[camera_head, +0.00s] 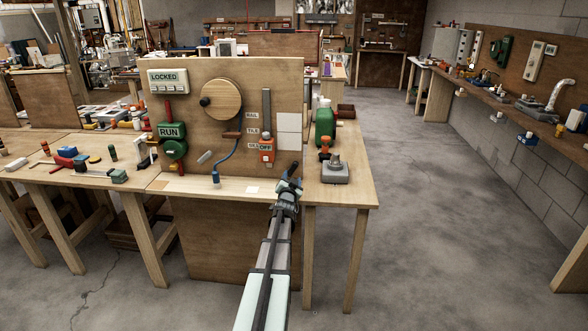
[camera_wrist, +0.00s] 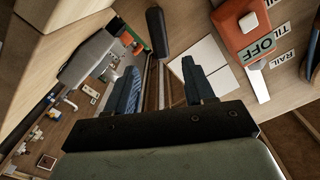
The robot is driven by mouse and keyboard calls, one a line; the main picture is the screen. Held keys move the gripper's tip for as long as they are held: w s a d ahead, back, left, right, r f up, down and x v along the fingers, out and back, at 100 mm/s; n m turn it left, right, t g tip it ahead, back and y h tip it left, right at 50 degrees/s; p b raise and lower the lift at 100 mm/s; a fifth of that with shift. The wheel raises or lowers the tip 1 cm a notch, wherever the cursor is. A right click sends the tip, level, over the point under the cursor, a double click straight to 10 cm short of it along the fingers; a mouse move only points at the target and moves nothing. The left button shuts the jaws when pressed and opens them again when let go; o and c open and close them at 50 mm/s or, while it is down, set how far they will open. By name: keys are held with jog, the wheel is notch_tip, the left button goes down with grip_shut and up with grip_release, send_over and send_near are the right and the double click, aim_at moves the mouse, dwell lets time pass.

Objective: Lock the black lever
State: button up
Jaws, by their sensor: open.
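The black lever (camera_head: 293,169) shows as a short dark handle at the lower right of the upright wooden board (camera_head: 275,80). In the wrist view the black lever (camera_wrist: 157,32) is a dark rounded grip just beyond my fingertips, roughly in line with the gap between them. My gripper (camera_head: 289,183) is at the board's lower right corner. In the wrist view my gripper (camera_wrist: 160,70) has its two blue fingers spread apart with nothing clearly between them. Contact with the lever cannot be made out. The lever's mount is hidden.
The board carries a LOCKED sign (camera_head: 168,77), a green RUN box (camera_head: 171,131), a wooden disc (camera_head: 222,101) and an orange OFF slider (camera_head: 266,149). The floor aisle is clear.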

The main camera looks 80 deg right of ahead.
aim_at(294, 168)
jog(key=d, duration=1)
jog(key=shift+d, duration=0.2)
jog(key=shift+c, duration=0.4)
grip_shut()
